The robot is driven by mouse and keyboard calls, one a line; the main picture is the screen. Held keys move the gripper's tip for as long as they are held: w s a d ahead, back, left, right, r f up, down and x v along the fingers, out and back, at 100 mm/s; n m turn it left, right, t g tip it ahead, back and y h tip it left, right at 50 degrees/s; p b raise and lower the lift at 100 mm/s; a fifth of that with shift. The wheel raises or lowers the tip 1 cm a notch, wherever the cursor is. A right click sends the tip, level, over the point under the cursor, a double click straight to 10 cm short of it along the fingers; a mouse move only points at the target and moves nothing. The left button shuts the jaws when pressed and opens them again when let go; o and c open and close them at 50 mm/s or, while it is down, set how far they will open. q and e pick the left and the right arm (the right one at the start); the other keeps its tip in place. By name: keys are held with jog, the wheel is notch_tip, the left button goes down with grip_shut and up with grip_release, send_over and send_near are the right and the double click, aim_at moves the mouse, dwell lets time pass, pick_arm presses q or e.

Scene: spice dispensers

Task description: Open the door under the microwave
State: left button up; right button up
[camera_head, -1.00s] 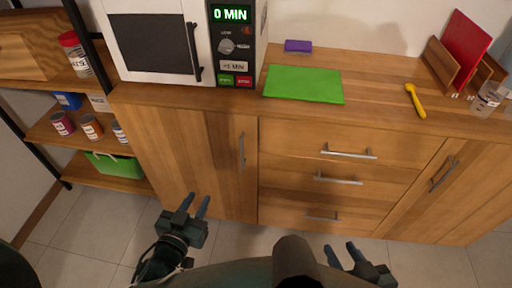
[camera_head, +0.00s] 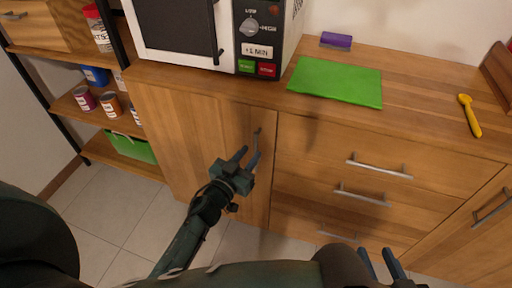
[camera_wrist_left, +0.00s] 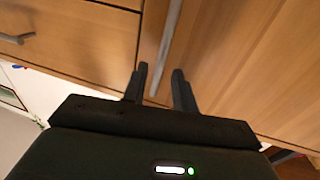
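The wooden door (camera_head: 175,135) under the microwave (camera_head: 178,28) is closed, with a vertical metal handle (camera_head: 257,140) near its right edge. My left gripper (camera_head: 246,156) is open in front of the door, its fingertips close to the lower part of the handle. In the left wrist view the handle (camera_wrist_left: 169,45) runs down toward the gap between the two spread fingers of my left gripper (camera_wrist_left: 160,82). I cannot tell whether they touch it. My right gripper (camera_head: 380,262) is low at the bottom edge, two fingers apart, away from the door.
Drawers with horizontal handles (camera_head: 380,167) are right of the door, and another handled door (camera_head: 490,215) is further right. A green mat (camera_head: 336,82), purple sponge (camera_head: 336,40) and yellow spoon (camera_head: 469,115) lie on the counter. Shelves with jars (camera_head: 84,98) stand at left.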

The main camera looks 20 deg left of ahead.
aim_at(255, 148)
pick_arm(q)
jog(key=shift+x, duration=2.15)
jog(key=shift+c, duration=0.2)
grip_shut()
